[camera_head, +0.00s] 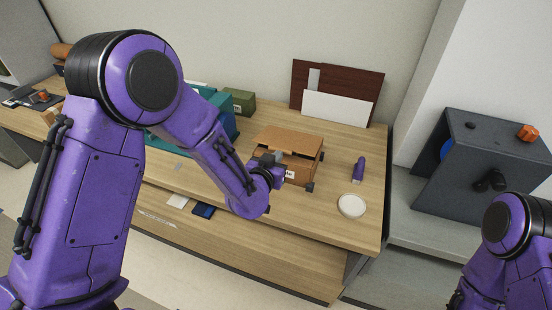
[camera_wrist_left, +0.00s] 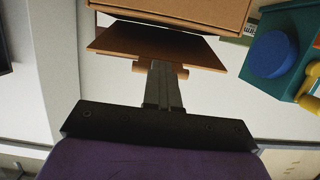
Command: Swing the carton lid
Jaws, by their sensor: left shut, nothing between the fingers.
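The carton is a brown box (camera_head: 299,174) with a white label, standing on the wooden counter. Its flat brown lid (camera_head: 290,139) covers the top, with a dark gap beneath the lid edge at the right. In the left wrist view the lid (camera_wrist_left: 150,45) appears as a brown panel standing out from the carton body (camera_wrist_left: 190,9), a dark gap between them. My left gripper (camera_head: 272,158) is at the carton's front, by the lid. Its fingers (camera_wrist_left: 164,80) are shut and empty, beside a short brown bar at the lid edge. My right gripper is outside the view.
A purple bottle (camera_head: 358,170) and a white round dish (camera_head: 351,205) stand right of the carton. Teal equipment and a green box (camera_head: 239,101) are behind to the left. Dark and white boards (camera_head: 337,107) lean on the wall. A grey machine (camera_head: 477,165) stands at right.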

